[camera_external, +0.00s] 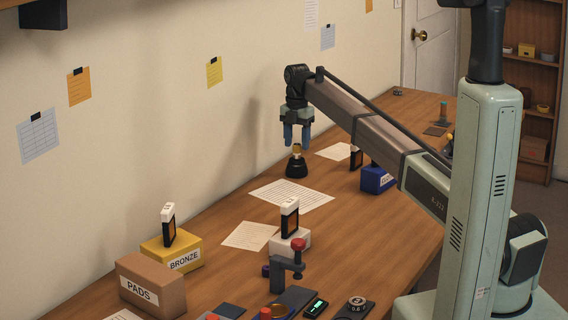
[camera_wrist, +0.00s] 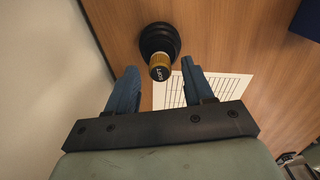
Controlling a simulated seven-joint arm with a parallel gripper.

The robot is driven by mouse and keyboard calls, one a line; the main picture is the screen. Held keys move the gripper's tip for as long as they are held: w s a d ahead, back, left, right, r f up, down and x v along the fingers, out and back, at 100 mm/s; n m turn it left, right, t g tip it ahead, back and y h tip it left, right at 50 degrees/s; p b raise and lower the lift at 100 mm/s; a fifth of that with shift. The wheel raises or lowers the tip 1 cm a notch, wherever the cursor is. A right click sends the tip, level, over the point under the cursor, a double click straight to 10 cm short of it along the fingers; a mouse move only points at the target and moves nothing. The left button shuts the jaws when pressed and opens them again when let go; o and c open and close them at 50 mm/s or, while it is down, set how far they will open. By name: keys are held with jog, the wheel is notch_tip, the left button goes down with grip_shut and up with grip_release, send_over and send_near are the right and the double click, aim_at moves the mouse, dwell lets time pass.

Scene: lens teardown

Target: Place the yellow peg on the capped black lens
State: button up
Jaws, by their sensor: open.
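A yellow-brown, knurled peg-like piece (camera_external: 297,149) stands upright on a black, flared round body (camera_external: 296,168) on the table. In the wrist view the peg (camera_wrist: 159,67) carries dark lettering, and the black body (camera_wrist: 158,40) looks round and stepped. I cannot tell whether the body is the capped lens or the peg's own base. My gripper (camera_external: 297,140) points down directly above, its blue fingers open. In the wrist view, the fingertips of my gripper (camera_wrist: 159,71) lie either side of the peg's top, with visible gaps. No grip shows.
Printed sheets (camera_external: 292,195) lie nearby. A yellow BRONZE block (camera_external: 184,259), a white block (camera_external: 290,243) and a blue block (camera_external: 377,180) each carry an upright black-framed piece. A cardboard PADS box (camera_external: 152,286) and a dark clamp stand (camera_external: 280,275) are nearer. The wall is close at left.

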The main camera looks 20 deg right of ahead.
aim_at(298, 144)
notch_tip(298, 144, up, 10)
dwell(0.4)
jog(key=shift+d, duration=0.1)
